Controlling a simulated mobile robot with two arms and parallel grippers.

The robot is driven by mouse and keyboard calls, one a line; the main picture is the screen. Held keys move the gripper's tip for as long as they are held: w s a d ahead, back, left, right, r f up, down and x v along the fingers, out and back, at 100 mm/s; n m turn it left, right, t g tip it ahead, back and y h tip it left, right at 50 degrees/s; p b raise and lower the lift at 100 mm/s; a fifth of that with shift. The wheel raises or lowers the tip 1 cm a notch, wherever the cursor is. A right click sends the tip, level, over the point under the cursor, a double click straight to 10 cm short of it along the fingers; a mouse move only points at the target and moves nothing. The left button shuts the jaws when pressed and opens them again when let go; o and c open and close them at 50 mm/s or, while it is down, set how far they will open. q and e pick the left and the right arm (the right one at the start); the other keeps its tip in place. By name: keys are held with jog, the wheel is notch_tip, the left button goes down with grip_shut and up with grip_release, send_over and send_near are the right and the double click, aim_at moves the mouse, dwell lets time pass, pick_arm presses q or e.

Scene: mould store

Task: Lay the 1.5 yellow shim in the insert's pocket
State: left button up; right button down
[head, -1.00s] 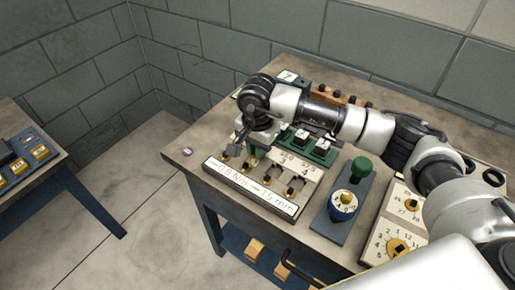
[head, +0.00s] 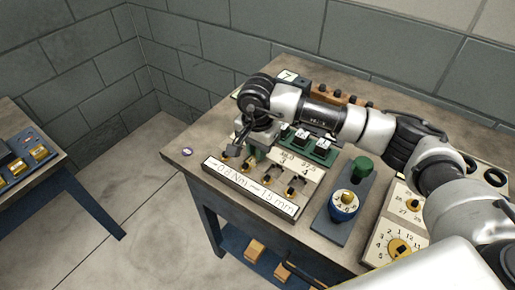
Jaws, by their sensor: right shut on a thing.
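My right gripper (head: 235,152) reaches over the left end of a pale rack with a sign (head: 250,187) reading about 0.8 Nm and 1.5 mm. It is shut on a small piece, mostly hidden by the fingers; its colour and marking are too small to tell. Several small dark and yellowish pieces (head: 292,189) stand in a row on the rack, right of the gripper. I cannot tell which piece is the 1.5 yellow shim. I cannot pick out the insert's pocket with certainty; my arm covers part of the bench behind the rack. My left gripper is not in view.
A green block with pale tops (head: 318,150) stands behind the rack. Right of it are a blue dial with a green knob (head: 343,204) and numbered plates (head: 398,247). The bench's left corner (head: 188,166) is nearly clear. Another table (head: 35,165) stands far left.

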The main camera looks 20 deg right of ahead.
jog(key=shift+r, duration=0.2)
jog(key=shift+b, duration=0.4)
dwell(0.5)
jog(key=c, duration=0.6)
grip_release()
jog(key=shift+r, duration=0.1)
jog(key=shift+r+p, duration=1.6)
jog(key=shift+r, duration=2.1)
